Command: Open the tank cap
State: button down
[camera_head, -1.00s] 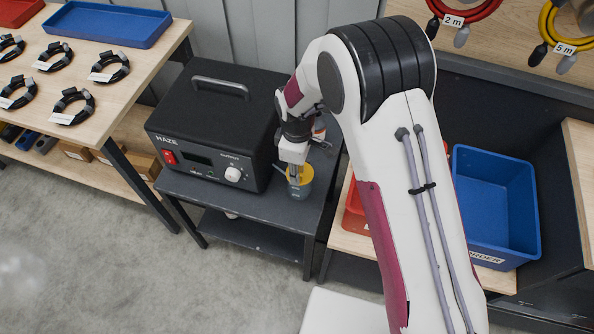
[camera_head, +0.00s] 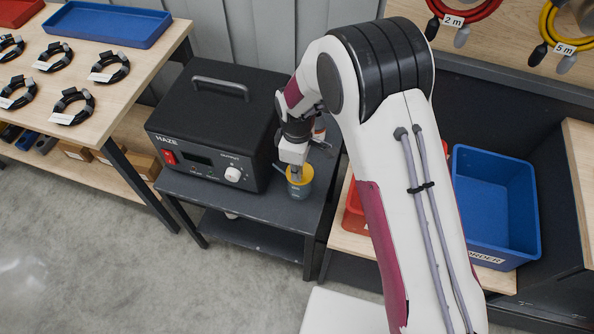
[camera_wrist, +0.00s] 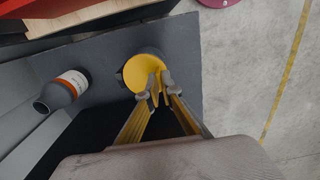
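The tank cap (camera_wrist: 141,70) is a round yellow disc on top of a small grey-blue tank (camera_head: 301,190), near the front of the dark cart top. In the head view the yellow cap (camera_head: 300,172) shows around the end of my gripper (camera_head: 297,174), which points down at it. In the wrist view the fingertips of my gripper (camera_wrist: 159,86) are close together over the cap's near part, with a narrow yellow part between them. They look shut on this raised part of the cap. The tank's body is mostly hidden under the cap in the wrist view.
A black HAZE machine (camera_head: 218,125) with a carry handle stands left of the tank, close to my gripper. A blue bin (camera_head: 497,208) is at the right.

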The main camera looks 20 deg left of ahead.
jog(key=shift+w+r, duration=0.9)
jog(key=shift+r, duration=0.05)
jog(key=shift+w+r, duration=0.6)
jog(key=shift+w, duration=0.35)
jog(key=shift+w+d+r, duration=0.1)
jog(key=shift+w+r, duration=0.1)
jog(key=shift+w, duration=0.4)
jog(key=shift+w+d+r, duration=0.1)
jog(key=shift+w+r, duration=0.05)
jog(key=shift+w, duration=0.45)
jog(key=shift+w+f, duration=0.15)
jog(key=shift+w, duration=0.8)
jog(key=c, duration=2.2)
grip_release()
jog(key=shift+s+a, duration=0.1)
jog(key=shift+s, duration=0.25)
jog(key=shift+c, duration=0.2)
jog(key=shift+a, duration=0.1)
notch_tip(320, 180, up, 8)
jog(key=shift+w, duration=0.15)
